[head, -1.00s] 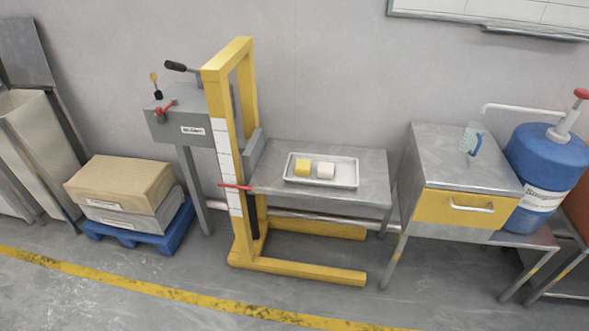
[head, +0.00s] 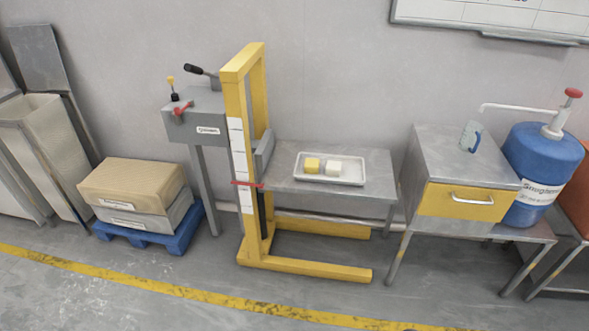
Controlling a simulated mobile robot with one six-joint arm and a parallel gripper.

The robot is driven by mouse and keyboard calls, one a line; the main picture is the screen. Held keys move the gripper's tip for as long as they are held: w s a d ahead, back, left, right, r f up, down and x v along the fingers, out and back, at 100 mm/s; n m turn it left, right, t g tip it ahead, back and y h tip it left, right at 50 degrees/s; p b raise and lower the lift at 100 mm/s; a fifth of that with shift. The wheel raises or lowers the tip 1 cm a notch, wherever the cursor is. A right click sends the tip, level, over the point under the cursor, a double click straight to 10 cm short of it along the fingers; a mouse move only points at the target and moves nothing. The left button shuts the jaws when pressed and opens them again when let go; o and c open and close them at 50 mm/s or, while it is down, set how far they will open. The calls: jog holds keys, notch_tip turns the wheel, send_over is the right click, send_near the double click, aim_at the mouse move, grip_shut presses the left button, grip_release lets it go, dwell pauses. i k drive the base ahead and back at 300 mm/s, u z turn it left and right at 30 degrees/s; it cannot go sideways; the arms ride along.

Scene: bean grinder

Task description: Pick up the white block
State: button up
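The white block (head: 332,168) sits in a shallow white tray (head: 352,174). A yellow block (head: 312,165) is in the same tray, just to the left of the white one. The tray rests on the grey platform (head: 375,190) of a yellow lift frame (head: 236,110). My gripper is not in the head view.
A grey lever box (head: 195,115) stands left of the lift. Boxes (head: 130,185) lie on a blue pallet (head: 150,240) further left. A cabinet with a yellow drawer (head: 455,203) and a blue pump drum (head: 540,165) stand at right. The front floor is mostly clear.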

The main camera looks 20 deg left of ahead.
aim_at(333, 168)
jog(key=u, duration=0.25)
jog(key=k, duration=0.25)
jog(key=u, duration=1.8)
jog(key=k, duration=0.65)
jog(key=z, duration=0.35)
jog(key=i, duration=1.65)
jog(key=u, duration=0.3)
